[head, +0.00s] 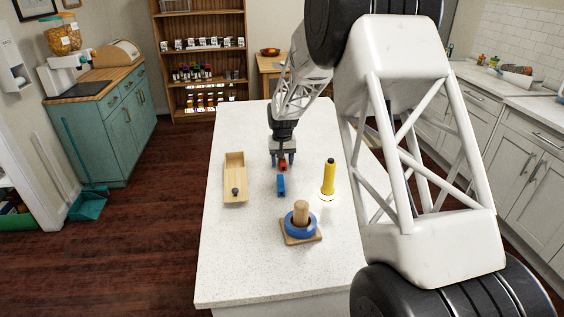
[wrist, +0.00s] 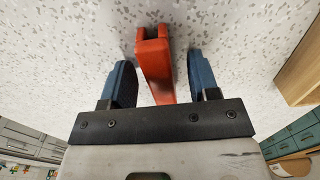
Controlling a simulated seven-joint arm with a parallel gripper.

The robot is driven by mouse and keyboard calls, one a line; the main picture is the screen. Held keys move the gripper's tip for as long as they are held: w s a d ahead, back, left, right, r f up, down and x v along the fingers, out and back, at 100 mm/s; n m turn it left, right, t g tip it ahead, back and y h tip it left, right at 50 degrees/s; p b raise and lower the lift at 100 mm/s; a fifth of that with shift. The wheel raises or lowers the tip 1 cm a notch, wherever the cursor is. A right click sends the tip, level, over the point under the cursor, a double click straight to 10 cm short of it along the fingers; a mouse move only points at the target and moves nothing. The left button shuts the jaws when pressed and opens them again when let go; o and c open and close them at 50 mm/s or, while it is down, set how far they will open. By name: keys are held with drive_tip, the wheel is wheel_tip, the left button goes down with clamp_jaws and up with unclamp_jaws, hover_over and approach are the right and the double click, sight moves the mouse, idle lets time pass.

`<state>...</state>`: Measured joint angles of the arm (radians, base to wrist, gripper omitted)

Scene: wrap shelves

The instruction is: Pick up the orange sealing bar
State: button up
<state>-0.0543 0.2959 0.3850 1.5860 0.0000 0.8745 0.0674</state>
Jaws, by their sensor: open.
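The orange sealing bar (wrist: 154,66) lies on the white speckled counter, seen lengthwise in the wrist view. It has a notch at its far end. In the head view a small orange-red part of it (head: 283,164) shows just below my gripper (head: 283,158). My gripper's two blue fingers are open, one on each side of the bar, with a gap visible on both sides; the fingers also show in the wrist view (wrist: 160,78). The bar's near end is hidden behind the dark gripper body. I cannot tell whether the fingertips are down at the counter.
A wooden peg base with a blue ring (head: 300,228) stands in front. The counter's front left is clear.

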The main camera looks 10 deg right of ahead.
drive_tip(key=shift+c, duration=0.4)
drive_tip(key=c, duration=0.9)
drive_tip(key=shift+r, duration=0.1)
drive_tip(key=shift+r, duration=0.45)
wheel_tip(320, 180, up, 3)
drive_tip(key=shift+s+f, duration=0.1)
drive_tip(key=shift+f, duration=0.1)
drive_tip(key=s, duration=0.5)
drive_tip(key=s+r, duration=0.1)
drive_tip(key=s, duration=0.4)
drive_tip(key=s+d, duration=0.1)
drive_tip(key=s, duration=0.4)
drive_tip(key=shift+s+r, duration=0.15)
drive_tip(key=shift+s, duration=0.2)
